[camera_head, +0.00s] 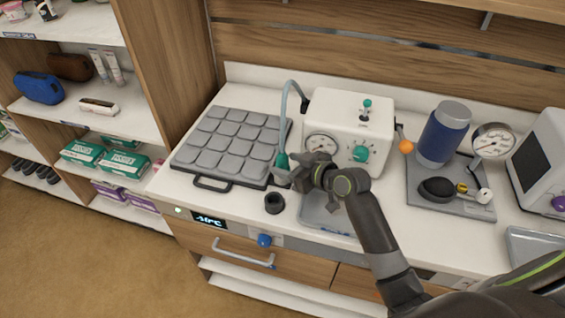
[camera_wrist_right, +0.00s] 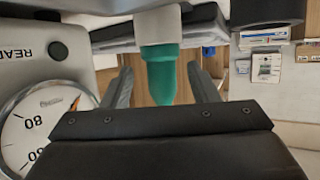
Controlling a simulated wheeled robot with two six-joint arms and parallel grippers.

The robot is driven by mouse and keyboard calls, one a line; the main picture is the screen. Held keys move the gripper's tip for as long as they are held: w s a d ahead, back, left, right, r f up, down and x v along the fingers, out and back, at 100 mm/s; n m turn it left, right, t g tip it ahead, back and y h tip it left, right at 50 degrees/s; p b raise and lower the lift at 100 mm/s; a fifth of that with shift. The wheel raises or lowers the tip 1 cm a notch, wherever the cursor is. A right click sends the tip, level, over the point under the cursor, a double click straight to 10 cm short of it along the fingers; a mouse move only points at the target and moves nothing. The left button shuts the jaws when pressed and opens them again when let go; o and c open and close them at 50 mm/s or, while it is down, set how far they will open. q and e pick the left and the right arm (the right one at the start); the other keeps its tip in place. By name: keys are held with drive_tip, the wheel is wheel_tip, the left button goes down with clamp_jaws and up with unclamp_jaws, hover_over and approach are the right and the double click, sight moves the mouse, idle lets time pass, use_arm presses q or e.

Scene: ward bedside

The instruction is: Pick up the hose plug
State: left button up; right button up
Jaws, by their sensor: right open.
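The hose plug (camera_head: 282,161) is green and hangs at the lower end of a grey hose (camera_head: 284,108) that comes from the white box-shaped device (camera_head: 330,112). My right gripper (camera_head: 284,177) is at the plug, in front of the device. In the right wrist view the green plug (camera_wrist_right: 161,78) lies between the two spread fingers of the right gripper (camera_wrist_right: 161,86), with visible gaps on both sides. The gripper is open. My left gripper is not in view.
A black round holder (camera_head: 274,203) stands on the counter just below the gripper. A grey padded tray (camera_head: 222,145) lies left. The device's gauge (camera_head: 321,145) is close on the right, with a shallow tray (camera_head: 318,215) below. A blue canister (camera_head: 443,135) stands further right.

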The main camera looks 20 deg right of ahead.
sight(287, 163)
drive_tip(key=x, duration=0.2)
drive_tip(key=p+x, duration=0.1)
drive_tip(key=shift+w+a+r, duration=0.15)
drive_tip(key=shift+a+r, duration=0.05)
drive_tip(key=shift+r, duration=0.05)
drive_tip(key=shift+w+a+f, duration=0.2)
drive_tip(key=shift+w+f, duration=0.1)
drive_tip(key=shift+w, duration=0.1)
drive_tip(key=c, duration=1)
drive_tip(key=shift+r, duration=0.1)
wheel_tip(287, 163, up, 10)
drive_tip(key=shift+f+b, duration=0.1)
drive_tip(key=shift+b, duration=0.45)
